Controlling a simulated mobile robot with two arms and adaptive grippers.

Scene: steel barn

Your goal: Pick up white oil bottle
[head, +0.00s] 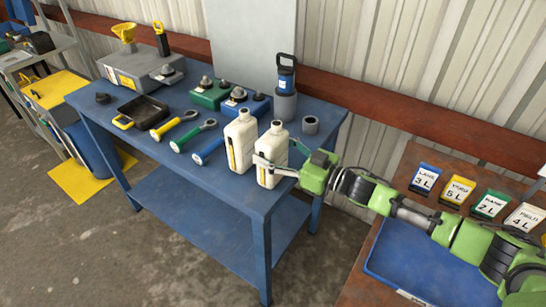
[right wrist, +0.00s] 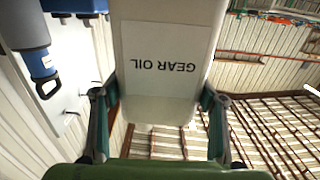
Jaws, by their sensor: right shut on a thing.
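Two white oil bottles stand side by side at the right front of the blue table. My right gripper (head: 270,167) reaches in from the right and is shut on the right-hand white oil bottle (head: 273,145). That bottle is upright; I cannot tell whether its base touches the table. In the right wrist view the bottle (right wrist: 165,60) fills the space between both fingers, its "GEAR OIL" label upside down. The other white bottle (head: 240,143) is close beside it on the left. My left gripper is not in view.
The blue table (head: 175,172) also holds wrenches (head: 193,135), a black tray (head: 142,110), a blue-capped grey cylinder (head: 286,90) and a grey ring (head: 310,125). A brown table (head: 420,180) at right carries labelled cards and a blue tray (head: 400,262).

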